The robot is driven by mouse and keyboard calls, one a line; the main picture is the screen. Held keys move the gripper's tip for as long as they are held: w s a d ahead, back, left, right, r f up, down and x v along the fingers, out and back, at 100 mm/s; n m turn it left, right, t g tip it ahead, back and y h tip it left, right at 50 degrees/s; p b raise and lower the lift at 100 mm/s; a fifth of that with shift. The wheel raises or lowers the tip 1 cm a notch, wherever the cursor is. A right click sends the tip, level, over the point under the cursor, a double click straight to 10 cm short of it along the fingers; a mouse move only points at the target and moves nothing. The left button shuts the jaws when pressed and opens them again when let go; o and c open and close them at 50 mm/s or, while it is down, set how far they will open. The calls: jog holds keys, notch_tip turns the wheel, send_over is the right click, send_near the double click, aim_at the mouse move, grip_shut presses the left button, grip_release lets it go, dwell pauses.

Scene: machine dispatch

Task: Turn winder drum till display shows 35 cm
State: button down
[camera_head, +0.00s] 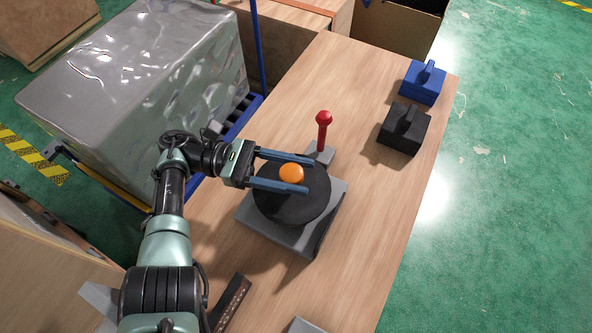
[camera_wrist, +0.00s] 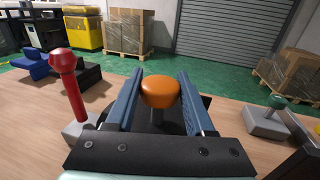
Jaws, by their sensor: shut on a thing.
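The winder drum (camera_head: 275,208) is a black disc on a grey base (camera_head: 290,238), standing on the wooden table. An orange knob (camera_head: 291,173) stands up from the disc, and it also shows in the wrist view (camera_wrist: 160,92). My gripper (camera_head: 309,174) reaches in from the left with a blue finger on each side of the knob and is shut on it. In the wrist view the fingers (camera_wrist: 160,76) flank the knob, and the drum is mostly hidden below them. I see no readable display in either view.
A red-topped lever (camera_head: 323,130) stands close behind the drum. A black block (camera_head: 404,130) and a blue block (camera_head: 423,84) lie near the table's right edge. A green-knobbed device (camera_wrist: 268,122) shows at right in the wrist view. The table (camera_head: 375,215) right of the drum is clear.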

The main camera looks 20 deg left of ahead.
jog(key=shift+a+f, duration=0.1)
jog(key=shift+a, duration=0.2)
jog(key=c, duration=0.7)
grip_release()
jog(key=o, duration=0.4)
jog(key=shift+a, duration=0.25)
jog(key=shift+o, duration=0.2)
jog(key=shift+d, duration=0.3)
jog(key=shift+a, duration=0.1)
